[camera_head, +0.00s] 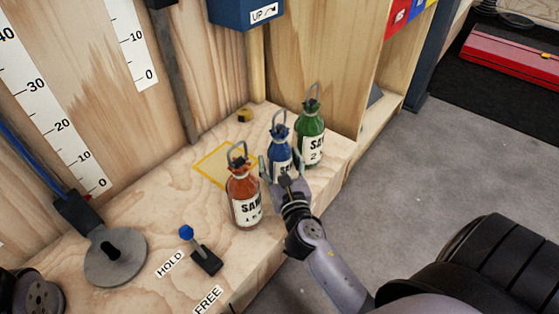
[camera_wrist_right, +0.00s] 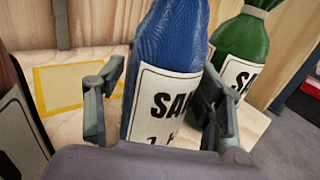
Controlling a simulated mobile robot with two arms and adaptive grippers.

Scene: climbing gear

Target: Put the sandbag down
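A blue sandbag (camera_head: 281,150) stands on the wooden bench between an orange-red sandbag (camera_head: 243,192) and a green sandbag (camera_head: 311,135). Each has a wire loop on top and a white label. My right gripper (camera_head: 283,164) has one finger on each side of the blue sandbag. In the right wrist view, the fingers flank the blue sandbag (camera_wrist_right: 172,75), with a narrow gap at the left finger; contact at the right is unclear. The blue sandbag's base is hidden. A yellow outlined square (camera_head: 222,165) on the bench is empty. My left gripper is not in view.
A lever with a blue knob (camera_head: 187,233) stands by the HOLD and FREE labels. A grey round plate (camera_head: 115,256) is at left. A small brass-coloured piece (camera_head: 244,115) lies behind the square. A blue box (camera_head: 246,12) marked UP hangs above.

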